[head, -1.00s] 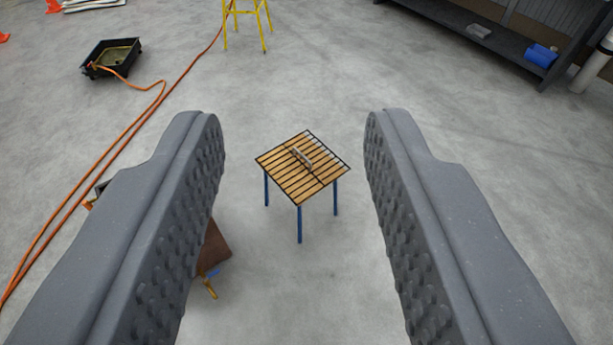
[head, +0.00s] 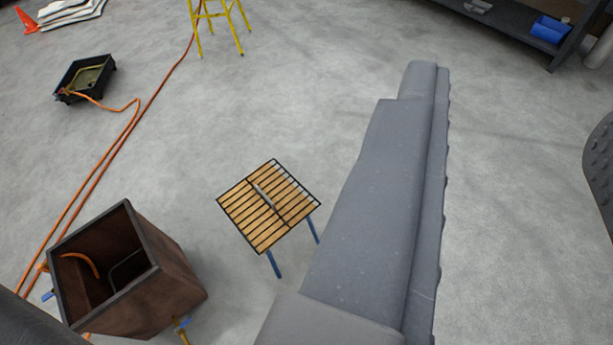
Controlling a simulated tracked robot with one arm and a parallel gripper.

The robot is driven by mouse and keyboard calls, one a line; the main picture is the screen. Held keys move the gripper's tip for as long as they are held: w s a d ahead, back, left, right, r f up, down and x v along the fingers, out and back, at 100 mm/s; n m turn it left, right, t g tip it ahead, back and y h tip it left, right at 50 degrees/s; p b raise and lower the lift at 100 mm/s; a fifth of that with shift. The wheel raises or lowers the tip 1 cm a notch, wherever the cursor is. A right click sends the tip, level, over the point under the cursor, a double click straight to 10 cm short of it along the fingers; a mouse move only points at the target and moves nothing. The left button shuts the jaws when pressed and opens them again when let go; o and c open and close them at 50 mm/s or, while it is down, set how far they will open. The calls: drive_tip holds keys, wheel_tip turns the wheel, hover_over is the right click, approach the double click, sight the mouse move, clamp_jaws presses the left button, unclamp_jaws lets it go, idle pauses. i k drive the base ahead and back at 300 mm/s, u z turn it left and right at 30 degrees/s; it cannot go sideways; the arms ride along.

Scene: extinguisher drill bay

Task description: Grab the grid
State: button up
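The grid (head: 265,196) is a flat square of dark bars with a small grey handle near its middle. It lies on a small wood-topped table with blue legs (head: 273,264), left of centre in the head view. My gripper (head: 515,110) is open and empty, its grey fingers wide apart. The right finger shows only partly at the right edge. No contact with the grid shows.
A rusty brown open box (head: 175,290) stands at lower left, with an orange hose inside. A black tray (head: 104,68) and orange hose (head: 150,100) lie on the floor. A yellow stand (head: 240,43) and dark shelf (head: 490,25) are behind.

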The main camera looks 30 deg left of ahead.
sight(258, 190)
drive_tip(key=u, duration=0.2)
drive_tip(key=i, duration=1.35)
drive_tip(key=u, duration=0.65)
